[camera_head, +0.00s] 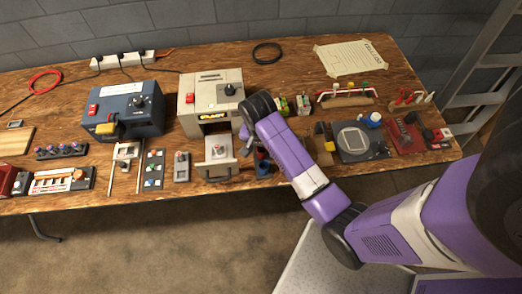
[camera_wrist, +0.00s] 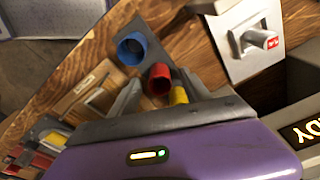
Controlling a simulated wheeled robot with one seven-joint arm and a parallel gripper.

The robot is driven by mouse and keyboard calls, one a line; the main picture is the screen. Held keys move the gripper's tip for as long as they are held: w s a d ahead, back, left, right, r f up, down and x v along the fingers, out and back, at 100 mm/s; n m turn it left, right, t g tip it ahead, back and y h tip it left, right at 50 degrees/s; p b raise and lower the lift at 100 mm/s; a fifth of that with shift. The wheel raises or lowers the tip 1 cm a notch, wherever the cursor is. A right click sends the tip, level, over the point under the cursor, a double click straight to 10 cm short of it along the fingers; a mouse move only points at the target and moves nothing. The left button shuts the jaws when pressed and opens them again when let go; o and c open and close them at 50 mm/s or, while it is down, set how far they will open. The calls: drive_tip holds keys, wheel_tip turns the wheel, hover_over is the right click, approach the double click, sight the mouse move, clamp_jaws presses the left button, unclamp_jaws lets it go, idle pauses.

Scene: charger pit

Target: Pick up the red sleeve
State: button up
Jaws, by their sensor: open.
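The red sleeve (camera_wrist: 160,76) is a short hollow cylinder, seen in the wrist view with its dark open end towards me. It stands on a grey holder between a blue sleeve (camera_wrist: 132,47) and a yellow piece (camera_wrist: 179,95). My gripper (camera_wrist: 162,82) is open, with one finger on each side of the red sleeve as seen in this view. I cannot tell whether the fingers touch it or how far above it they are.
A beige machine (camera_head: 205,85) with a lit display stands close to the gripper. Its pulled-out tray (camera_head: 216,150) with a handle also shows in the wrist view (camera_wrist: 236,48). A grey plate device (camera_head: 352,139) lies right of my arm. The wooden table's front edge is near.

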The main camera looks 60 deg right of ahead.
drive_tip(key=shift+d+f, duration=0.1)
drive_tip(key=shift+f, duration=0.75)
drive_tip(key=shift+c, duration=0.3)
clamp_jaws()
drive_tip(key=shift+r, duration=0.2)
